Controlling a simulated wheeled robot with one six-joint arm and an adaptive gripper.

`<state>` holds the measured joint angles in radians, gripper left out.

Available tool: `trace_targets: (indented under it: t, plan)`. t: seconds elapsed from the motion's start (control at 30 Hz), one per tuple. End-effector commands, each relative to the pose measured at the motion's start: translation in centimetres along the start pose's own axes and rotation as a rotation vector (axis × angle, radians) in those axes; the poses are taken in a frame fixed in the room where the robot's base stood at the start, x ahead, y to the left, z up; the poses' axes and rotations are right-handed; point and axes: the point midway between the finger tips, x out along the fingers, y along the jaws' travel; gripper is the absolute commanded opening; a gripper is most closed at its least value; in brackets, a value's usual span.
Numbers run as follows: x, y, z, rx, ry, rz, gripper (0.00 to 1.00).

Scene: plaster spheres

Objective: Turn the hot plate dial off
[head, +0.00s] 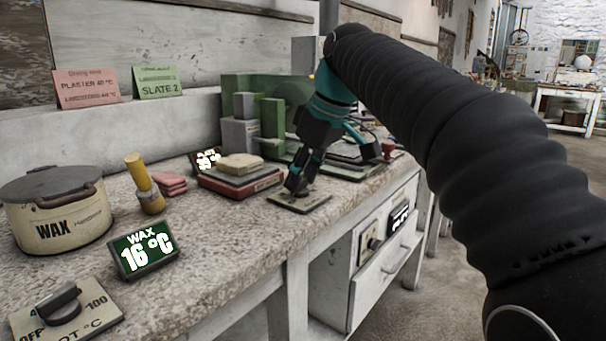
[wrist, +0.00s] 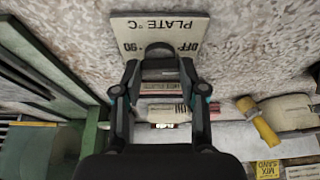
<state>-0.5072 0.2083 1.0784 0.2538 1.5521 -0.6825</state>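The hot plate dial's beige panel (wrist: 185,28) shows upside down in the wrist view, marked PLATE °C, OFF and 90. It also lies on the bench in the head view (head: 313,203). Its dark knob (wrist: 159,48) is partly hidden by my fingers, so its exact setting cannot be read. My gripper (wrist: 160,72) points down at the panel, with its fingers apart and dark parts between the fingertips. I cannot tell whether they press on the knob. In the head view, my gripper (head: 297,188) is low over the panel.
A display (head: 206,161) is partly hidden behind stacked slabs (head: 240,180). Green and grey blocks (head: 272,125) stand close behind my gripper. The bench's front edge is near.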

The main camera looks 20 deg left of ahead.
Motion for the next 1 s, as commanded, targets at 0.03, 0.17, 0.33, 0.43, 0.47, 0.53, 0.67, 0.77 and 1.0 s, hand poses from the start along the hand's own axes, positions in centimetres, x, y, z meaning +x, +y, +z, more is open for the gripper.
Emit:
trace_targets:
  t: [0.03, 0.17, 0.33, 0.43, 0.47, 0.53, 0.67, 0.77, 1.0]
  plan:
    - [0.02, 0.00, 0.01, 0.000, -0.001, -0.001, 0.07]
    - [-0.20, 0.05, -0.08, -0.027, -0.002, -0.014, 0.07]
    - [-0.34, 0.15, -0.17, -0.128, -0.003, -0.058, 0.07]
    - [-0.23, 0.18, -0.14, -0.180, -0.003, -0.078, 0.07]
    - [-0.19, 0.18, -0.13, -0.191, -0.003, -0.082, 0.07]
    - [-0.08, 0.18, -0.09, -0.207, -0.001, -0.088, 0.07]
    - [0.06, 0.16, -0.04, -0.216, 0.000, -0.091, 0.07]
    - [0.06, 0.16, -0.04, -0.216, 0.000, -0.090, 0.07]
    - [0.05, 0.16, -0.04, -0.215, 0.000, -0.090, 0.67]
